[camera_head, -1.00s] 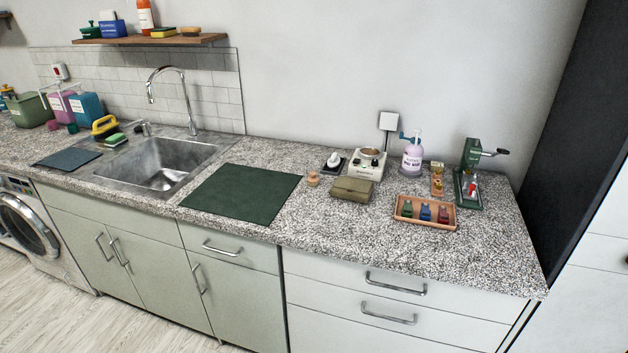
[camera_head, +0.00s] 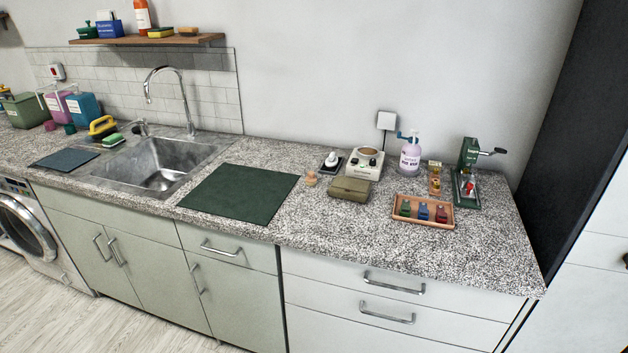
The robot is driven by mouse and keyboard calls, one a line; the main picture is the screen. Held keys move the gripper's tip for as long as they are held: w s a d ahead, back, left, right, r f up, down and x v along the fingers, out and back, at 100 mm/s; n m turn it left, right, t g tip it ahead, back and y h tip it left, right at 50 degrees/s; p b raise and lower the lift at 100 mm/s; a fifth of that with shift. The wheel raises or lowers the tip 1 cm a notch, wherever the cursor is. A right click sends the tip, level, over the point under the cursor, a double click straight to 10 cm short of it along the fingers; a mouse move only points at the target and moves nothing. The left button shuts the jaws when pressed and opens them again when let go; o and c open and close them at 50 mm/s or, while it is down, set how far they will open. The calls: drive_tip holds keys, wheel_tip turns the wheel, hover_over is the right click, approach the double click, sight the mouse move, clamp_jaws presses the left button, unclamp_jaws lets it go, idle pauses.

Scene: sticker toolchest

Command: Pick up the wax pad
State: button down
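I cannot tell for sure which thing is the wax pad. A flat olive-green box (camera_head: 349,190) lies on the speckled counter, right of the dark green mat. A small tan piece with a rounded top (camera_head: 311,178) stands between the mat and this box. A white warmer with a round brown top (camera_head: 364,163) stands behind the box. A wooden tray (camera_head: 424,225) with green, blue and red pieces lies to the right. My gripper is not in view.
The dark green mat (camera_head: 240,194) is bare. A sink (camera_head: 160,172) with a tall faucet is left of it. A pump bottle (camera_head: 410,155) and a green lever press (camera_head: 467,175) stand at the back right. The counter's front right is clear.

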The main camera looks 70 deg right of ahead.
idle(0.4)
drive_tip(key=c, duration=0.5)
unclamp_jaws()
